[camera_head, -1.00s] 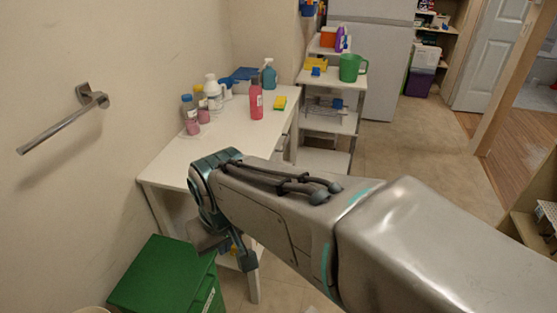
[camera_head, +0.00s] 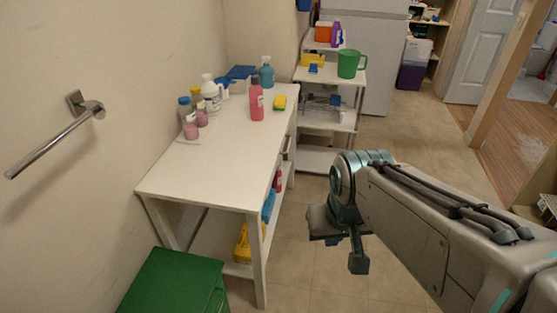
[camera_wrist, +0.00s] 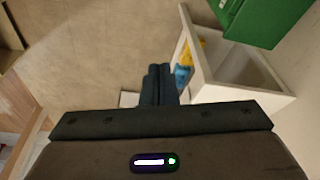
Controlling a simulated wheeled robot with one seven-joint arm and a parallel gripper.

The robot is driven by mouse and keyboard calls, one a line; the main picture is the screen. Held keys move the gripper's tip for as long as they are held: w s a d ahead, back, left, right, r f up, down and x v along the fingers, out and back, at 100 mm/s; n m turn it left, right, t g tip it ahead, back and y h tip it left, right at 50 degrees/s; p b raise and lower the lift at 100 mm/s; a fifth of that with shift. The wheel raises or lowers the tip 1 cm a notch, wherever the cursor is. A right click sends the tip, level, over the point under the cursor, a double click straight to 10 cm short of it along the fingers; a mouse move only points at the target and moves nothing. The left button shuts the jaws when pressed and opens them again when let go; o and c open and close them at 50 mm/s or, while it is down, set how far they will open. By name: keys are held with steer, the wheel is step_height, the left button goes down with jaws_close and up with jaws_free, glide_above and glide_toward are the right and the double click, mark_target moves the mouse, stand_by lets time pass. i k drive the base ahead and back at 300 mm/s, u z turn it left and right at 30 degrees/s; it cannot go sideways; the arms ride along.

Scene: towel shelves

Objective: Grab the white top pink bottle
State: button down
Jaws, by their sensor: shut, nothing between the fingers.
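Two small pink items (camera_head: 190,130) stand among other bottles by the wall at the table's left side. My gripper (camera_head: 340,243) is in front of and to the right of the table, below the tabletop and well apart from the bottle. In the wrist view its fingers (camera_wrist: 158,85) are together and empty, pointing down toward the floor. The wrist view does not show the pink-red bottle.
A green bin (camera_head: 172,283) is at the table's front. A shelf cart (camera_head: 325,120) stands behind right. Floor right of the table is open.

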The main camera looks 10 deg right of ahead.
mark_target(277, 183)
steer(key=z, duration=0.65)
steer(key=i, duration=0.9)
steer(key=z, duration=0.55)
steer(key=i, duration=1.25)
steer(key=u, duration=0.95)
steer(key=i, duration=0.5)
steer(key=u, duration=0.35)
